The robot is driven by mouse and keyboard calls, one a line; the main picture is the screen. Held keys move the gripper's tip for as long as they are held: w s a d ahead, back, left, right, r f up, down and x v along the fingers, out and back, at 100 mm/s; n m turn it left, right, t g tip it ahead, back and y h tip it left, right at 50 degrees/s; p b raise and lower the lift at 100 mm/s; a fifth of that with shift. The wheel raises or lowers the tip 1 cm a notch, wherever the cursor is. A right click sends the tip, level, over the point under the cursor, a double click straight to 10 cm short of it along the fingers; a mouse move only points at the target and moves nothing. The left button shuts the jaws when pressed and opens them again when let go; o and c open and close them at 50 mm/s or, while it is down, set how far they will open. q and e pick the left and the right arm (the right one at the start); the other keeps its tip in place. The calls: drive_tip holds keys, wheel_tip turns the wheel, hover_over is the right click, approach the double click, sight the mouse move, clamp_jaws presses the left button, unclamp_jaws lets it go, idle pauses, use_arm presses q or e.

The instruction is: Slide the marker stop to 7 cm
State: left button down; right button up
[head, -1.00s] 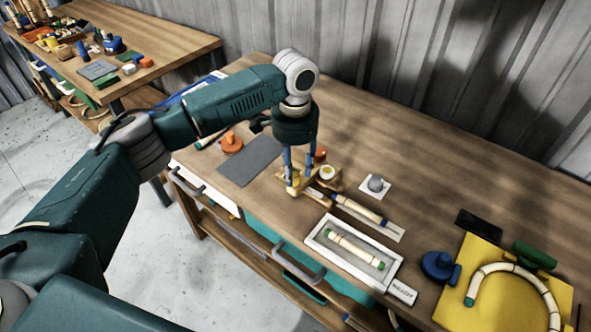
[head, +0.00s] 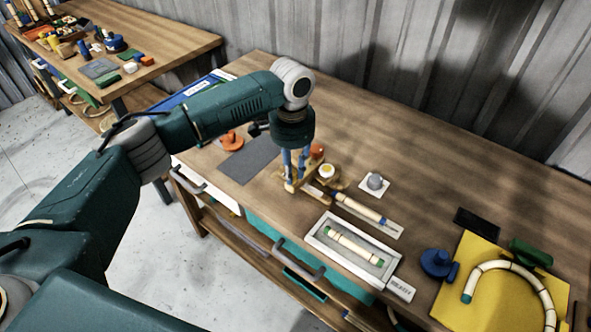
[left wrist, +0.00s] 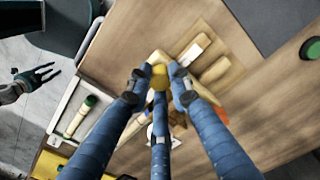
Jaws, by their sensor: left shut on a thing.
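The wooden marking jig (head: 309,187) stands on the workbench. It also shows in the left wrist view (left wrist: 213,69), under the fingers. A small yellow knob (left wrist: 158,77), seemingly the marker stop, sits between the fingertips of my left gripper (head: 293,181). That gripper points down and is shut on the knob, its blue fingers (left wrist: 158,88) close around it. The centimetre scale is too small to read, so the stop's position cannot be told. My right gripper (left wrist: 42,77) hangs over the floor in the left wrist view, its fingers spread and empty.
A pale rattan rod (head: 360,210) lies right of the jig. A white tray (head: 316,235) holding another rod is at the front edge. A grey mat (head: 248,160) lies left.

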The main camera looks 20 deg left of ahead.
use_arm(q)
drive_tip(key=shift+w+a+r+p, duration=0.15)
drive_tip(key=shift+a, duration=0.25)
drive_tip(key=shift+w+a+r+p, duration=0.15)
drive_tip(key=shift+a, duration=0.2)
drive_tip(key=shift+w+a+f, duration=0.2)
drive_tip(key=shift+a+f, duration=0.05)
drive_tip(key=shift+a, duration=0.1)
drive_tip(key=c, duration=1.6)
unclamp_jaws()
drive_tip(key=shift+s+d, duration=0.1)
drive_tip(key=shift+d, duration=0.05)
wheel_tip(320, 180, up, 12)
drive_tip(key=shift+r, duration=0.1)
use_arm(e)
drive_tip(key=shift+w+r, duration=0.15)
drive_tip(key=shift+r, duration=0.45)
